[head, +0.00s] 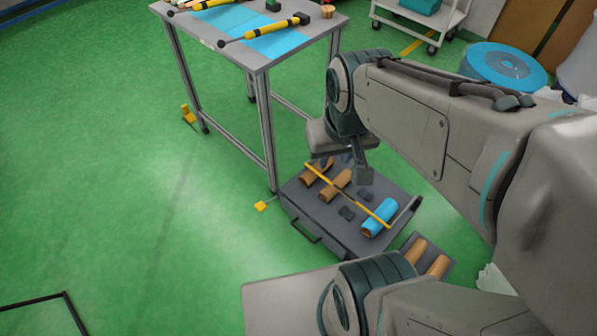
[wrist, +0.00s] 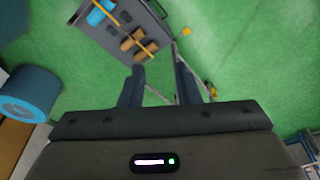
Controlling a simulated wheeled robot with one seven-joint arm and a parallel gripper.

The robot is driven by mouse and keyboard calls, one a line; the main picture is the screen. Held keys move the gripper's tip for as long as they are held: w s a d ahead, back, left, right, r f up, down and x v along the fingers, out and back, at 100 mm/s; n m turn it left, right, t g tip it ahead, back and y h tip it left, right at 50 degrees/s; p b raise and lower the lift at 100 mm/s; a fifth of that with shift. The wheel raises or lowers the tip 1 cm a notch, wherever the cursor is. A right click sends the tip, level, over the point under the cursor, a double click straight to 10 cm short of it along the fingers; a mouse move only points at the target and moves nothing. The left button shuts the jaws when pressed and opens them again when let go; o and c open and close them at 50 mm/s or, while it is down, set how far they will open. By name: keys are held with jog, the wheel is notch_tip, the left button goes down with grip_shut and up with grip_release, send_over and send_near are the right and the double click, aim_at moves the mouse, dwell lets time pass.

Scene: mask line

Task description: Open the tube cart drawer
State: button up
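The tube cart (head: 340,232) is a low dark grey cart beside the table leg. Several tubes lie on its top, including a blue tube (head: 379,217) and brown tubes (head: 335,184), with a yellow bar across them. A dark drawer handle (head: 305,231) is on its front side; the drawer looks shut, with no gap visible. My gripper (head: 356,167) is above the far part of the cart in the head view, away from the handle. In the wrist view its two fingers (wrist: 159,86) are apart with nothing between them. The cart top (wrist: 92,32) shows beyond them there.
A grey table (head: 262,62) with blue mats and yellow-handled tools stands behind the cart. Green floor to the left is mostly clear. My arm covers the right side.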

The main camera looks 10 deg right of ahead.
aim_at(302, 233)
jog(key=w+a+f+n+g+h+b, duration=0.1)
jog(key=w+a+f+n+h+b, duration=0.15)
jog(key=w+f+n+b, duration=0.65)
jog(key=w+a+f+n+g+h+b, duration=0.1)
jog(key=a+f+n+g+h+b, duration=0.15)
jog(key=f, duration=1.35)
jog(key=w+a+f+n+g+h+b, duration=0.1)
jog(key=w+a+f+n+b, duration=0.4)
jog(key=f, duration=0.7)
notch_tip(302, 233, down, 47)
jog(key=n+t+h+b, duration=0.7)
jog(key=n+t+b, duration=0.6)
jog(key=n, duration=1.3)
jog(key=w+d+f+b, duration=0.1)
jog(key=w+d, duration=0.1)
jog(key=d, duration=0.1)
jog(key=w+d+g+b, duration=0.1)
jog(key=w+d+b, duration=0.1)
jog(key=w+d, duration=0.1)
jog(key=w+d+f+g+b, duration=0.1)
jog(key=w+d+b, duration=0.1)
jog(key=d, duration=0.2)
jog(key=shift+w+d+f+g, duration=0.2)
jog(key=shift+w+f+g, duration=0.1)
jog(key=shift+w, duration=0.1)
jog(key=shift+a, duration=0.1)
grip_shut()
